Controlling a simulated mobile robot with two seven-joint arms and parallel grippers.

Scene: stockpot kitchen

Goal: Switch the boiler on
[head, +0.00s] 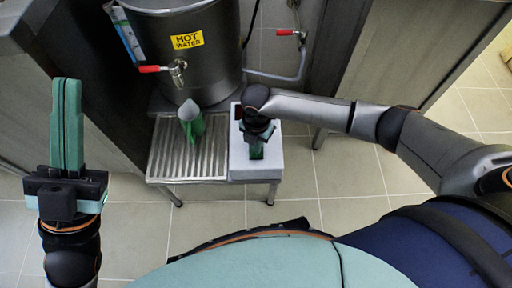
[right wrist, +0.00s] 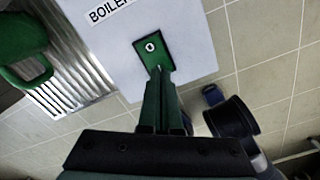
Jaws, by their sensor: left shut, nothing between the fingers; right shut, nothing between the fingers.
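The boiler (head: 215,60) is a large grey metal cylinder with a yellow "HOT WATER" label at the top of the head view. A pale box (head: 240,173) stands beside its drip tray; in the right wrist view the box (right wrist: 190,30) carries a partly cut-off "BOILER" label. A green switch plate (right wrist: 152,47) with a white round mark is set in its top. My right gripper (head: 256,152) is shut and empty, its fingertips (right wrist: 158,72) over the lower part of the switch; I cannot tell whether they touch. My left gripper (head: 66,82) is shut and empty, far left, pointing up.
A green mug (head: 191,128) stands on the ribbed metal drip tray (head: 180,165), below the red-handled tap (head: 177,70). A second red-handled valve (head: 291,33) is on the wall pipe. Dark cabinets flank the boiler. The tiled floor in front is clear.

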